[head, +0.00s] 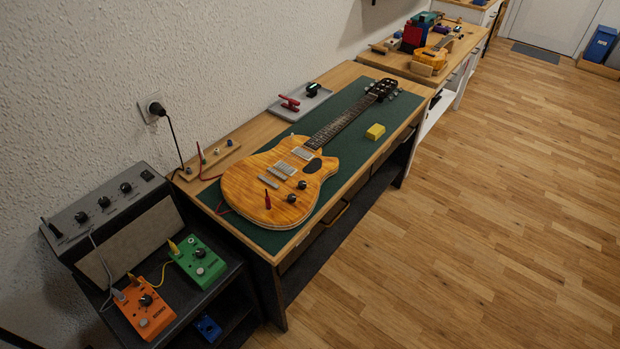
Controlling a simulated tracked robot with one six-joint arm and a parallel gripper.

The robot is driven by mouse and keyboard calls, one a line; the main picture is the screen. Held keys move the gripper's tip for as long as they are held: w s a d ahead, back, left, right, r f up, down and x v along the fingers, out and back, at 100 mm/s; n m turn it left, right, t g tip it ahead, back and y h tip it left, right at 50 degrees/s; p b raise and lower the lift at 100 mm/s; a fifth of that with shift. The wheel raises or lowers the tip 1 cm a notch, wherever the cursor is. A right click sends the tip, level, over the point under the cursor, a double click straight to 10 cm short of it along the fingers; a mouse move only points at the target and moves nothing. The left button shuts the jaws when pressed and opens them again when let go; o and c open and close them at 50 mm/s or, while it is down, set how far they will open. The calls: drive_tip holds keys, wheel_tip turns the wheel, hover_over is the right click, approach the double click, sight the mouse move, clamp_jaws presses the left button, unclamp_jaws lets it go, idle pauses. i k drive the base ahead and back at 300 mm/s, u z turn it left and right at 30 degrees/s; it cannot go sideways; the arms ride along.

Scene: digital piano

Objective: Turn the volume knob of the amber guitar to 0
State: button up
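The amber guitar (245,185) lies face up on a green mat (350,128) on the wooden bench, its neck pointing to the back right. Two small black knobs, one (302,185) farther back and one (292,198) nearer, sit on the lower right of its body. I cannot tell which is the volume knob, and their pointer marks are too small to read. A red upright piece (267,201) stands on the body to the left of the knobs. My gripper is not in view.
An amplifier (100,212) with several knobs stands at the left, by an orange pedal (143,309) and a green pedal (197,259). The wooden floor (480,230) at the right is clear.

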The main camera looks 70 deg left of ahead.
sight(301, 184)
drive_tip(key=u, duration=3.6)
drive_tip(key=i, duration=1)
